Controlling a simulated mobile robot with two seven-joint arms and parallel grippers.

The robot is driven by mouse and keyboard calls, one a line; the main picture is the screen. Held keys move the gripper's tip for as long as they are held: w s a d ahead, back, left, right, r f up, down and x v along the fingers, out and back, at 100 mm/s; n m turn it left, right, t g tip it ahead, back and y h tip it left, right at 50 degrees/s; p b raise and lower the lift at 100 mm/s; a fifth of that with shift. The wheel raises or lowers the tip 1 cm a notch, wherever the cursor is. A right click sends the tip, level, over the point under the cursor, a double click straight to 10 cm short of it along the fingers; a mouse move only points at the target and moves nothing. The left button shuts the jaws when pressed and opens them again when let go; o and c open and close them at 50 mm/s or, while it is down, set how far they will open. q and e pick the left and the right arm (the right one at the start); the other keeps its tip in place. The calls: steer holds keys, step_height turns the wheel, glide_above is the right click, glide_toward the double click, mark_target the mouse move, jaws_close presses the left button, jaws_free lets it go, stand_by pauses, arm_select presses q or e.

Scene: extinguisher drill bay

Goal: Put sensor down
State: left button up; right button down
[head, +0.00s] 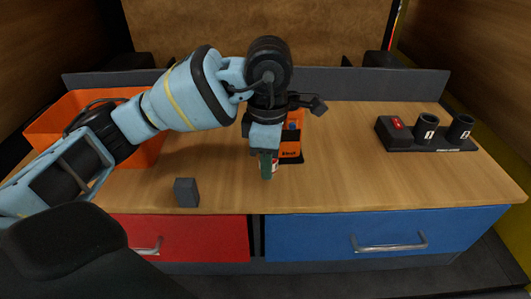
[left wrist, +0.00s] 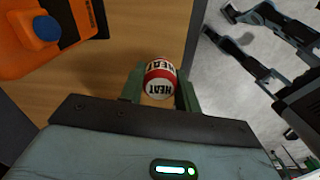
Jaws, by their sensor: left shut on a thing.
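The sensor is a small red and white cylinder marked HEAT (left wrist: 160,80). My left gripper (left wrist: 160,92) is shut on it, with a green finger on either side in the left wrist view. In the head view the left gripper (head: 267,164) points down near the front edge of the wooden bench top, and only a sliver of the sensor (head: 274,166) shows beside a finger. I cannot tell whether the sensor touches the bench. My right gripper is not seen.
An orange device (head: 291,148) with a blue button stands just behind the gripper. A dark block (head: 186,192) is front left, an orange bin (head: 150,153) back left. A black holder with two numbered cups and a red switch (head: 397,123) is right. The bench (head: 365,180) is clear between.

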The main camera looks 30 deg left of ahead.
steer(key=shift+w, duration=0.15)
